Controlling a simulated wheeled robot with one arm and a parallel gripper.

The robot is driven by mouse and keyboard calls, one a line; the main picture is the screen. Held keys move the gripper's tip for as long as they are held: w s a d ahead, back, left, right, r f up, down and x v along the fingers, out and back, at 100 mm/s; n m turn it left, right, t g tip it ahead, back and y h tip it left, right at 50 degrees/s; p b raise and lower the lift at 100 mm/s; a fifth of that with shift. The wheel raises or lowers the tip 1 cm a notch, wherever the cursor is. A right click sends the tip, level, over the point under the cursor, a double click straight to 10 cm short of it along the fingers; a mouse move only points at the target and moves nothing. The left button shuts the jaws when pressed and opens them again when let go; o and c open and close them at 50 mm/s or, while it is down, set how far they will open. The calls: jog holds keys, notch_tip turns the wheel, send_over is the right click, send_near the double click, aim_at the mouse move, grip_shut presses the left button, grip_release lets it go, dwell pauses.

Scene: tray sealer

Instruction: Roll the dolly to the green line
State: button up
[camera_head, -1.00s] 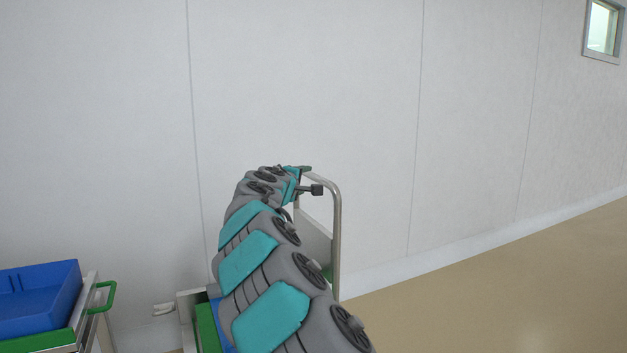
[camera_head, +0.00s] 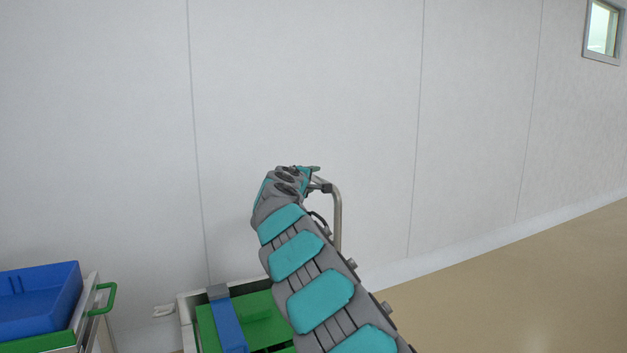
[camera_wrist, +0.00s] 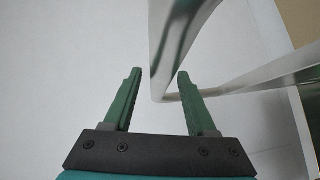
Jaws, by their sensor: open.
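The dolly (camera_head: 186,308) stands at the bottom centre of the head view, close to the wall, partly hidden by my arm. It carries a green crate (camera_head: 262,325) with a blue strip-like part (camera_head: 228,320) across it. Its bent metal push handle (camera_head: 338,215) rises at the right. My gripper (camera_head: 314,169) is at the top of this handle. No green line shows.
A second cart (camera_head: 85,325) with a blue tray (camera_head: 38,300) and a green handle (camera_head: 107,298) stands at the left. The pale wall (camera_head: 300,90) runs behind both. Open beige floor (camera_head: 510,285) lies to the right.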

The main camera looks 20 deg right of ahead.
grip_shut()
dwell(0.4)
dwell(1.0)
